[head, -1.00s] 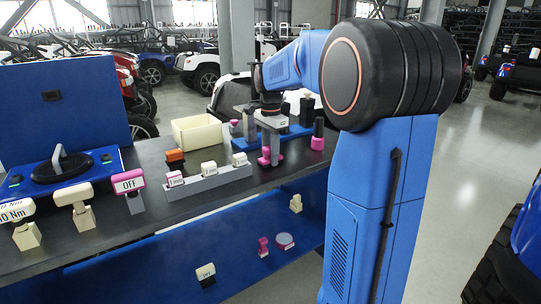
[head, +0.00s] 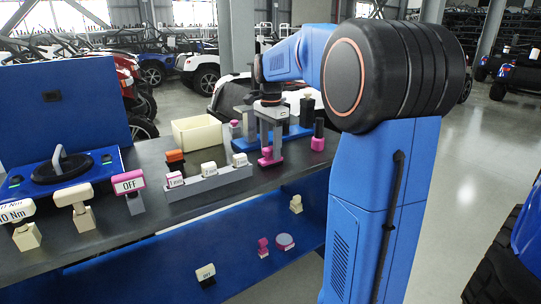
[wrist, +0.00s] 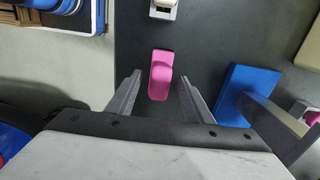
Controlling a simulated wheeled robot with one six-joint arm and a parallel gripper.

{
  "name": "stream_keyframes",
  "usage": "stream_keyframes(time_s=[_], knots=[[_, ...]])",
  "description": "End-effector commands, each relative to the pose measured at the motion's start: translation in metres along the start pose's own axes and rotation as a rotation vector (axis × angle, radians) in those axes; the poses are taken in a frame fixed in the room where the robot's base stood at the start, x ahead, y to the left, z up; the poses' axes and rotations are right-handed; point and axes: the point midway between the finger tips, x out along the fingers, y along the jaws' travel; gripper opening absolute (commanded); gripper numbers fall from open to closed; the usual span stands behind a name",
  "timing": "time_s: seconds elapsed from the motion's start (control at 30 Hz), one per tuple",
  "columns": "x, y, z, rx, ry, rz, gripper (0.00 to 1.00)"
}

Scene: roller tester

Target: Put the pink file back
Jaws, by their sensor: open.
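A pink piece (head: 266,158) stands on the dark bench top below my gripper; I take it for the pink file, though its shape is hard to make out. In the wrist view the pink piece (wrist: 160,75) lies between and slightly beyond the fingertips, with clear gaps on both sides. My gripper (head: 271,147) points down over it; in the wrist view my gripper (wrist: 157,88) is open and empty.
A blue rack (head: 240,145) with grey posts is close by; its blue base (wrist: 240,90) lies right of the fingers. A black-and-pink piece (head: 318,138) stands to the right. A grey holder (head: 205,184) with labelled blocks and a cream bin (head: 197,133) are left.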

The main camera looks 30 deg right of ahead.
Motion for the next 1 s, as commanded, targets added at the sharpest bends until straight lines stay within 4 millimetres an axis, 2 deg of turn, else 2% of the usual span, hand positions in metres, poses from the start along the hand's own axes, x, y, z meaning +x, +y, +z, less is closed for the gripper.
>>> stream_keyframes(time_s=[0.2,0.5,0.83,1.0], knots=[[-0.045,-0.001,0.0,0.0,0.001,-0.003,0.47],[-0.084,-0.001,0.0,0.0,0.001,-0.002,0.47],[-0.09,0.004,0.004,-0.019,0.002,-0.006,0.47],[-0.086,0.032,0.029,-0.158,0.017,-0.042,0.47]])
